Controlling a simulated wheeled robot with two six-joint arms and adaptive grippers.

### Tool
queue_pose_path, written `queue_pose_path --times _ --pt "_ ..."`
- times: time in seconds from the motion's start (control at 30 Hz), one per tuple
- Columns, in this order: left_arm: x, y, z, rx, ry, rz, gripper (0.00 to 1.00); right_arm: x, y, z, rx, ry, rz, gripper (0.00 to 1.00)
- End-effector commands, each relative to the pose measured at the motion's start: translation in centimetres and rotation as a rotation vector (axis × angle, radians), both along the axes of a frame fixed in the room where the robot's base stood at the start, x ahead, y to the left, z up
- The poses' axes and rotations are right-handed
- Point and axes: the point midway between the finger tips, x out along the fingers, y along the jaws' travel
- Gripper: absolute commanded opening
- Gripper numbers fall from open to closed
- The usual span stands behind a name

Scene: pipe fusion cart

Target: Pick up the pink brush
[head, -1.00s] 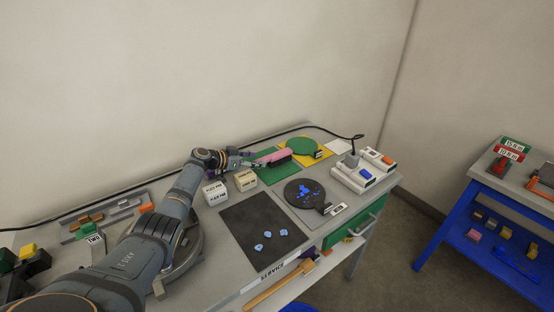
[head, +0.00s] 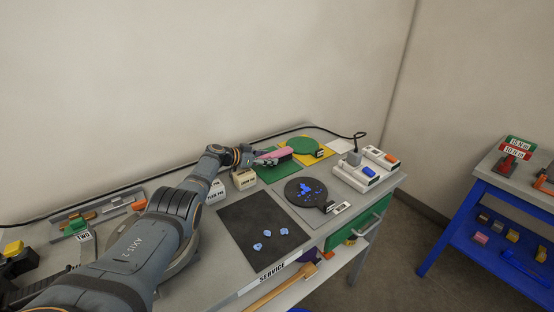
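The pink brush (head: 277,154) lies on the green mat (head: 289,168) toward the back of the grey workbench. Its pink handle points left toward my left gripper. My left gripper (head: 264,160) is at the left end of the pink handle, its dark fingers overlapping that end in the picture. The fingers are too small and partly hidden to tell whether they are open, shut or touching the brush. My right gripper is not in view.
Two cream blocks (head: 244,179) stand just below my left wrist. A black mat (head: 262,232) with blue pieces lies in front. A black cable runs behind.

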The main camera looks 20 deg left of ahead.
Motion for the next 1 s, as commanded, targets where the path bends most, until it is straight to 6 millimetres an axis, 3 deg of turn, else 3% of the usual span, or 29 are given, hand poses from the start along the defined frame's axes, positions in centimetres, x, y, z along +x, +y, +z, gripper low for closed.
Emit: queue_pose_path --times 0.03,0.37,0.63,0.73,1.0 --pt "0.0 0.0 0.0 0.0 0.0 0.0 0.44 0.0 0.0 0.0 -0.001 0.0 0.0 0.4" --pt "0.0 0.0 0.0 0.0 0.0 0.0 0.02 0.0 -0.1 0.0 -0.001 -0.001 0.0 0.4" --pt "0.0 0.1 1.0 0.001 -0.002 0.001 0.02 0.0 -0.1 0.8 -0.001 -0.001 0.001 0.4" --pt "0.0 0.1 3.2 0.004 -0.003 -0.001 0.02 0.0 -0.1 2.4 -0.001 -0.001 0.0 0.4" --pt "0.0 0.0 8.3 0.003 -0.004 -0.001 0.02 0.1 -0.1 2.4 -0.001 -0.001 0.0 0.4"
